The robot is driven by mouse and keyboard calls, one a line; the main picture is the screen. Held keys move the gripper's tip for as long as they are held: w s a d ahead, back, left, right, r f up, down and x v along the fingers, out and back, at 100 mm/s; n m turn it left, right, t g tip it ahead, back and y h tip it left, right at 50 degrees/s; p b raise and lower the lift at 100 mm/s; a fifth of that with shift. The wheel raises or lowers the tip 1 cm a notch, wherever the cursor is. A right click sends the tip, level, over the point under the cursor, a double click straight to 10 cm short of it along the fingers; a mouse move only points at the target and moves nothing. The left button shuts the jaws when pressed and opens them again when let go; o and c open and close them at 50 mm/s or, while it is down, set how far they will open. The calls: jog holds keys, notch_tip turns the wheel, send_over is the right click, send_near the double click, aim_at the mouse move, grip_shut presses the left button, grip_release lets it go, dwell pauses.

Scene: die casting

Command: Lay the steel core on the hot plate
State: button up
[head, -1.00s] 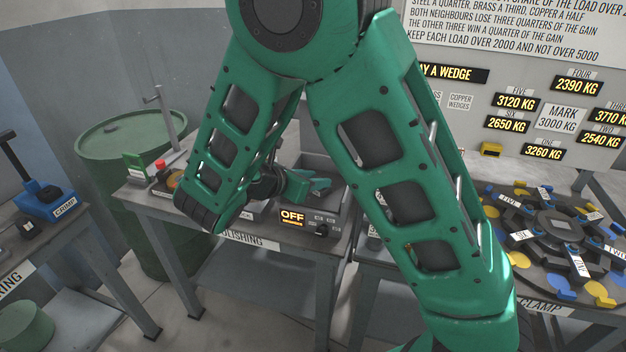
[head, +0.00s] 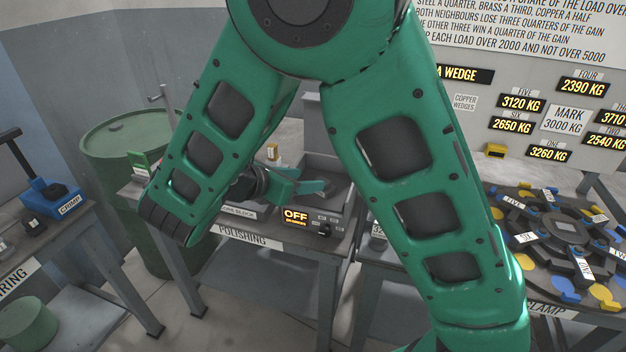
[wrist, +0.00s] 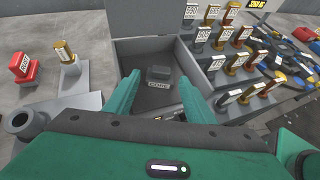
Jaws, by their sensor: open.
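The steel core (wrist: 158,73) is a small dark grey block with a CORE label. In the wrist view it lies on the floor of a shallow grey tray (wrist: 116,49). My gripper (wrist: 159,82) is open, its green fingers on either side of the core in the picture, with nothing held. I cannot tell how high the fingertips are above it. In the head view my gripper (head: 308,186) is over the polishing bench, partly behind my arm. The core is not clear there. I cannot identify a hot plate in either view.
The polishing bench (head: 252,240) has an OFF display (head: 296,215) at its front. A red labelled piece (wrist: 22,68) and a brass-topped post (wrist: 65,55) stand left of the tray. Several labelled wedges (wrist: 240,65) stand to its right. The clamp wheel (head: 560,230) is farther right.

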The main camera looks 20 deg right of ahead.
jog(key=shift+v, duration=2.75)
jog(key=s+d+m+g+y, duration=0.25)
jog(key=d+m, duration=0.45)
jog(key=d, duration=0.4)
jog(key=s+d+m+g+y, duration=0.1)
jog(key=s+d+m+g, duration=0.3)
jog(key=d+m, duration=0.5)
jog(key=s+d+m+y, duration=0.3)
jog(key=s+m, duration=0.4)
jog(key=s, duration=0.2)
jog(key=s+d+f+m+y, duration=0.1)
jog(key=s+d+m+y, duration=0.3)
jog(key=s+m, duration=0.3)
jog(key=s, duration=0.3)
jog(key=shift+s+d+m, duration=0.3)
jog(key=shift+d+m, duration=0.05)
jog(key=shift+m, duration=0.05)
jog(key=shift+f, duration=0.15)
